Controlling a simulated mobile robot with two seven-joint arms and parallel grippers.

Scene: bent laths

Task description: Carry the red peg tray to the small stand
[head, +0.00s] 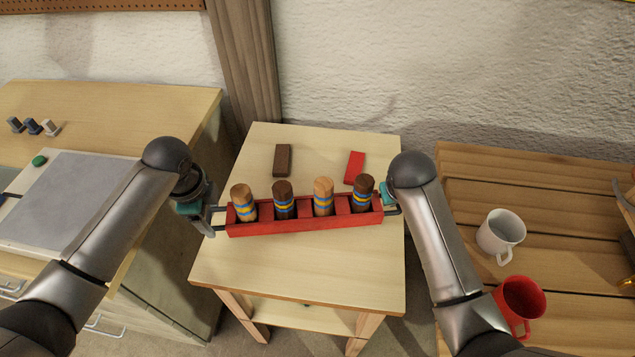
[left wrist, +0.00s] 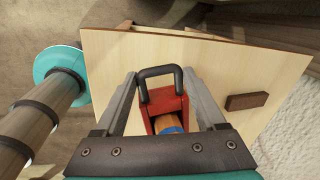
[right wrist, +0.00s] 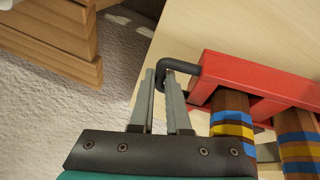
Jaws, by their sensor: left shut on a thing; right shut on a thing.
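The red peg tray (head: 305,226) is long, with a dark handle at each end and several banded wooden pegs standing in its compartments. It is over the middle of the pale wooden small stand (head: 290,275), nearly level in the head view; I cannot tell whether it touches the top. My left gripper (head: 213,222) is shut on the tray's left handle, which shows in the left wrist view (left wrist: 160,75). My right gripper (head: 392,207) is shut on the right handle, seen in the right wrist view (right wrist: 182,66).
A brown block (head: 282,160) and a red block (head: 355,167) lie on the stand behind the tray. A cabinet (head: 150,100) is at left. A slatted bench (head: 560,200) at right holds a white mug (head: 500,232) and a red mug (head: 520,300). The stand's front is clear.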

